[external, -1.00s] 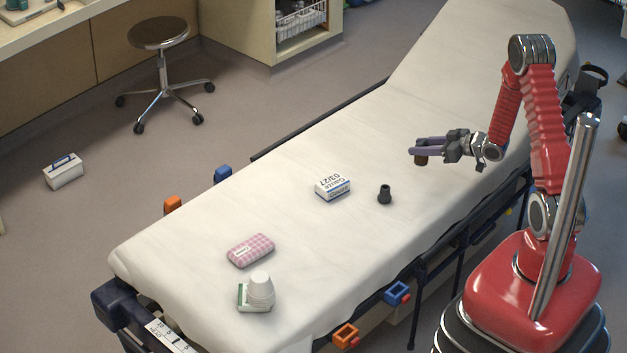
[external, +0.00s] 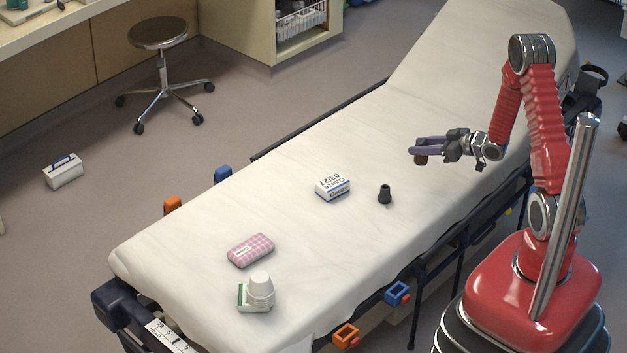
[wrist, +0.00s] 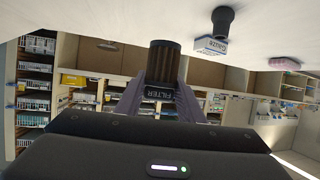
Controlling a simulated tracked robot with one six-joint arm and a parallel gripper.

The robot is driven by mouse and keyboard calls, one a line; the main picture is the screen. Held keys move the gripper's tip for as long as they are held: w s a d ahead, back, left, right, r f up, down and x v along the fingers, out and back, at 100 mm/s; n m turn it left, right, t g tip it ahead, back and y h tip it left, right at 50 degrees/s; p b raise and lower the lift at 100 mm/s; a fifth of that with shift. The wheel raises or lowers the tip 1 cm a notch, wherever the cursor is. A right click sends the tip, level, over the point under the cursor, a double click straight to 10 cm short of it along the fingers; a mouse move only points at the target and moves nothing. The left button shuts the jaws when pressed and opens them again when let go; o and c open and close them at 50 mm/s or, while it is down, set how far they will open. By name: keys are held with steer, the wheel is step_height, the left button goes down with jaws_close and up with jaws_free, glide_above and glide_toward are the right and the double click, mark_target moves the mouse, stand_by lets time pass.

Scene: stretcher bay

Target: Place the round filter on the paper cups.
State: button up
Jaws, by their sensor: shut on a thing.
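My gripper (external: 418,155) is shut on the round filter (wrist: 163,66), a dark ribbed cylinder with a "FILTER" label. In the external view the filter (external: 421,160) shows as a small dark piece between the fingertips, held above the stretcher's white sheet. The paper cups (external: 261,287) are a white upside-down stack near the stretcher's front left end. They rest on or against a green-and-white box (external: 243,299); the exact contact is hard to tell. My gripper is far up and right of the cups.
On the stretcher (external: 300,255) lie a pink checked pack (external: 250,250), a white-and-blue gauze box (external: 332,189) and a small black part (external: 384,194). The wrist view also shows the gauze box (wrist: 211,46). Bare sheet separates these things. A stool (external: 158,33) stands on the floor.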

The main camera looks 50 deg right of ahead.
steer(key=w+a+r+n+g+y, duration=0.1)
steer(key=w+a+n+y, duration=0.1)
steer(key=a, duration=0.9)
steer(key=w+a+r+n+g+y, duration=0.1)
steer(key=w+a+r+n+y, duration=0.15)
steer(key=a, duration=0.85)
steer(key=w+a+n+g+y, duration=0.1)
steer(key=a+n+g+y, duration=0.1)
steer(key=a, duration=0.9)
steer(key=s+a+r+n+g+y, duration=0.1)
steer(key=s+a+r, duration=0.1)
steer(key=a, duration=0.9)
steer(key=s+a+r+n+g+y, duration=0.1)
steer(key=s+a+r+n, duration=0.1)
steer(key=a, duration=1)
steer(key=s+a+r+n+g+y, duration=0.1)
steer(key=a+r, duration=0.3)
steer(key=a, duration=0.8)
steer(key=shift+s+g, duration=0.5)
steer(key=shift+s, duration=0.15)
steer(key=shift+r+n, duration=0.1)
steer(key=shift+n, duration=0.15)
steer(key=shift+f, duration=3.1)
